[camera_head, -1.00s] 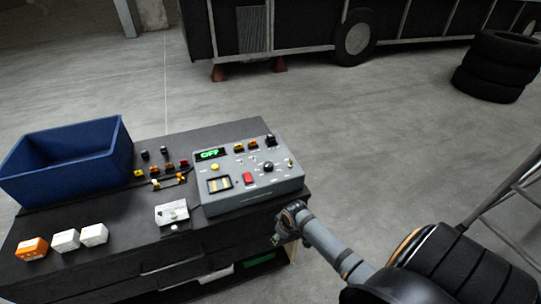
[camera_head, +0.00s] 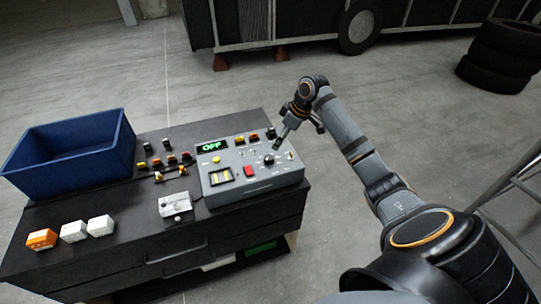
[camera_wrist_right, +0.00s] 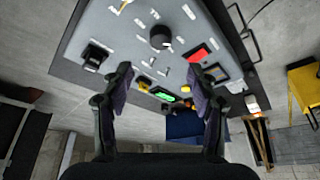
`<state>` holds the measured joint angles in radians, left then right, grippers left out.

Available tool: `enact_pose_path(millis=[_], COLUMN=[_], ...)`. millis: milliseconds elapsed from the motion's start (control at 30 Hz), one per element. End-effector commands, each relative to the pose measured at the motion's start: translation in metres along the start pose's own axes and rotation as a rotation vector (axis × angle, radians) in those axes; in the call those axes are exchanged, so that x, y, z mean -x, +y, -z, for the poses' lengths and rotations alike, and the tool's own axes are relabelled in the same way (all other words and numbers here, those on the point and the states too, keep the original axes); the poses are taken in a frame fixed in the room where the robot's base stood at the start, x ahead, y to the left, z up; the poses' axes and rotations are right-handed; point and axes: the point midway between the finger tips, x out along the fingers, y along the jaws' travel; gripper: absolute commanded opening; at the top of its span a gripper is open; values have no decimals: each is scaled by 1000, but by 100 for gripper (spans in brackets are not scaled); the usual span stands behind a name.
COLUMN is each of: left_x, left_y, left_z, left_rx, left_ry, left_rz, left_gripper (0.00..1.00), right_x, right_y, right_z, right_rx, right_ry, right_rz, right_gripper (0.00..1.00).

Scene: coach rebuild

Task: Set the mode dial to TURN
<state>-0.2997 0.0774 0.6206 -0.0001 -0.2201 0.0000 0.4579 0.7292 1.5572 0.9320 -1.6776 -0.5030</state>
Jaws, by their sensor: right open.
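The grey control box (camera_head: 234,190) stands on the right part of the dark workbench; its green display (camera_head: 212,146) reads OFF. The mode dial is a round black knob (camera_head: 268,160) on its face, with a small light mark at its edge; it also shows in the right wrist view (camera_wrist_right: 161,37). My right gripper (camera_head: 300,133) is open and empty, above and behind the box's right side, apart from the dial. In the right wrist view its two fingers (camera_wrist_right: 160,75) stand wide apart, with the dial ahead between them. My left gripper is not in view.
The box also carries a red switch (camera_head: 249,171), a yellow button (camera_head: 216,160) and small toggles near the dial. A blue bin (camera_head: 70,165) stands on the bench's left. Small connectors and orange and white blocks (camera_head: 100,226) lie on the bench.

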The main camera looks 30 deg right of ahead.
Motion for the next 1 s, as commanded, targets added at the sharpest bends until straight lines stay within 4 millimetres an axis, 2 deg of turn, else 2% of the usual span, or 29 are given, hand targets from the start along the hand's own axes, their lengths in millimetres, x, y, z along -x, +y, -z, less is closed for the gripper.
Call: enact_pose_path(millis=[167,400,600,733,1000], left_x=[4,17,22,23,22], left_y=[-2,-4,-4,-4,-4], left_z=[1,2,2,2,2], left_rx=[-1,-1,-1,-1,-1], left_ry=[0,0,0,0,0], left_rz=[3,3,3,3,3], left_gripper=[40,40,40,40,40], right_x=[-12,-62,-95,-104,-106], right_y=[-1,-2,-1,-1,-1], right_z=[0,1,0,-1,-1], right_rx=[-2,-4,-3,-1,0], right_ry=[0,-1,-1,-2,-2], right_rz=[4,5,2,0,-1], right_gripper=[59,59,59,59,58])
